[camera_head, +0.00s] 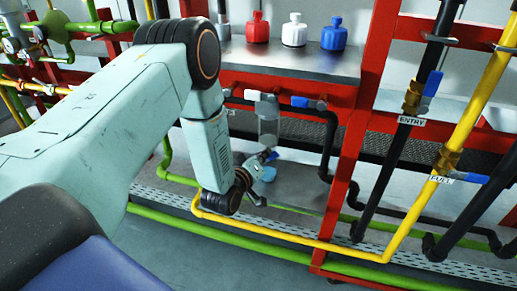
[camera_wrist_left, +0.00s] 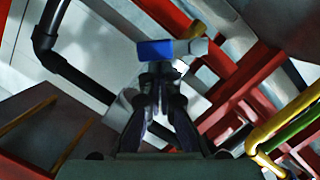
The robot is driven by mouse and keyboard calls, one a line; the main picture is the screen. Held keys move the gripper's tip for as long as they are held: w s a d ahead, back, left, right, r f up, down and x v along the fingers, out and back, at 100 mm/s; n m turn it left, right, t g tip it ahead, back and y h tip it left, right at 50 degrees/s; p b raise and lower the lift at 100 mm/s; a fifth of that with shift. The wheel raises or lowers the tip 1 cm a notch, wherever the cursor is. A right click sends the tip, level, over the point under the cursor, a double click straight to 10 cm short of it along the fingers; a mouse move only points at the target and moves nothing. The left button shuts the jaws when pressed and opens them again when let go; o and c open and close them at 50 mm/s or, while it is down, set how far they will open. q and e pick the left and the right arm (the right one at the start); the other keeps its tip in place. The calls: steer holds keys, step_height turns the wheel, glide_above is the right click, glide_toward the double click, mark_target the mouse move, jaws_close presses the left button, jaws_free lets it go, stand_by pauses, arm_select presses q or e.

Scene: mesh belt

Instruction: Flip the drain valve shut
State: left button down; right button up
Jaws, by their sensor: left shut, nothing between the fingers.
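A small valve with a blue lever (camera_head: 272,156) sits under the clear cylinder, low behind the red frame. No label for the drain valve is readable there. In the left wrist view the blue lever (camera_wrist_left: 155,49) lies sideways across the fingertips, with a grey valve body (camera_wrist_left: 191,48) at its right end. My left gripper (camera_head: 262,159) is shut and empty, its tips right at the lever; I cannot tell whether they touch it. The shut fingers also show in the left wrist view (camera_wrist_left: 158,75). My right gripper is not in view.
A clear cylinder (camera_head: 268,131) hangs above the lever. A red frame post (camera_head: 345,180) and a yellow pipe (camera_head: 300,239) stand close by. Red, white and blue bottles stand on the shelf (camera_head: 300,62).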

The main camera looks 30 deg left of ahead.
arm_select(q)
steer(key=d+m, duration=0.1)
steer(key=m+y+p, duration=0.1)
steer(key=m, duration=0.1)
steer(key=shift+w+d+f+g, duration=0.15)
steer(key=shift+d+f+g, duration=0.15)
steer(key=shift+d, duration=0.05)
steer(key=shift+d+f+m+y+p, duration=0.3)
steer(key=shift+m+y, duration=0.1)
steer(key=shift+m, duration=0.4)
steer(key=shift+w+a+r, duration=0.1)
